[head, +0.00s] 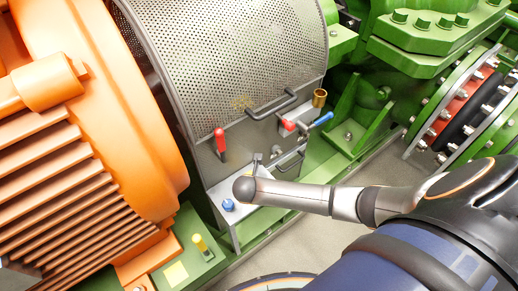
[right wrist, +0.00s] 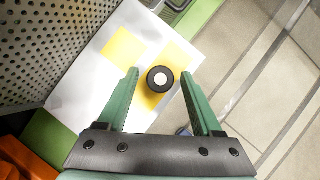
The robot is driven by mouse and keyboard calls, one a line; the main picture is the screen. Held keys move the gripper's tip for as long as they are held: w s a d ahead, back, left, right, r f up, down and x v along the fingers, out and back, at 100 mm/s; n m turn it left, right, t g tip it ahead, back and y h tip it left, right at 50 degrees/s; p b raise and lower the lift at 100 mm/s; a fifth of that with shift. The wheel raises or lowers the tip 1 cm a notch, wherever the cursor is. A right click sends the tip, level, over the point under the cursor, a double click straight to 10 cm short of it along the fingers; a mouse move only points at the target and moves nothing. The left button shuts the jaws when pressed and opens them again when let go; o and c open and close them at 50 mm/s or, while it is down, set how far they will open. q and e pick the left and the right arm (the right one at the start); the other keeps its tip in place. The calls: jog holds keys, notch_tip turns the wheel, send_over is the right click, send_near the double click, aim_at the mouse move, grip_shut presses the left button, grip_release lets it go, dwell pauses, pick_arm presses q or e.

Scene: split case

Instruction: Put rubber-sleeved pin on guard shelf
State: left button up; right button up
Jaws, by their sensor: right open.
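The rubber-sleeved pin (right wrist: 160,79) shows end-on in the right wrist view as a black ring with a pale centre. It is over a yellow patch on the pale guard shelf (right wrist: 85,85), between the fingers of my right gripper (right wrist: 160,74). The green fingers are open, with a gap on each side of the pin. In the head view the grey guard shelf (head: 235,237) juts out at the foot of the perforated guard. My right arm covers part of it, and the pin and right fingers cannot be made out there. My left gripper is out of view.
The perforated guard (head: 235,60) has a red-handled lever (head: 220,145) and a blue handle (head: 320,119). A blue knob (head: 228,205) is at the shelf. A yellow-topped pin (head: 200,243) stands on the green base. An orange motor (head: 130,120) fills the left. Floor is open right of the shelf.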

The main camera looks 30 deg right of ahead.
jog(key=p+v, duration=0.3)
jog(key=v, duration=0.8)
jog(key=s+a+f+m+t+y, duration=0.1)
jog(key=s+a+f+m+y, duration=0.4)
jog(key=a+m, duration=0.5)
jog(key=s+d+r+m+t+y, duration=0.1)
jog(key=s+d+m+t, duration=0.3)
jog(key=m, duration=0.9)
jog(key=shift+s+d+m+t+y, duration=0.3)
jog(key=shift+s+d+m+y, duration=0.15)
jog(key=shift+d, duration=0.6)
jog(key=shift+r, duration=0.1)
